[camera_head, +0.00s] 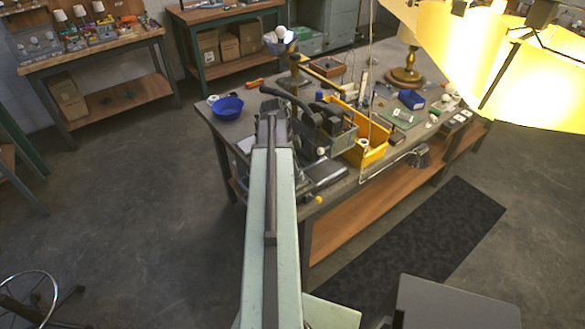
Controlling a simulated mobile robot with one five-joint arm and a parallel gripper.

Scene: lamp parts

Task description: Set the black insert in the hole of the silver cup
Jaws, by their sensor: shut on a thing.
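My pale green arm reaches from the bottom edge to the near left part of the workbench. At its far end, a dark block that looks like my gripper (326,122) is over the bench among dark clutter. Its fingertips are too small and dark to make out. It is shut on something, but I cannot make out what. I cannot pick out the black insert for certain. A grey metal cup-like piece (421,157) lies at the bench's front edge, to the right of my gripper. I cannot tell whether it is the silver cup, and no hole shows.
A yellow bin (372,156) stands just right of the dark block, and a blue bowl (228,107) is to the left. A brass lamp base (404,76) stands at the back. A large lit yellow shade (530,75) fills the upper right. The floor at left is mostly clear.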

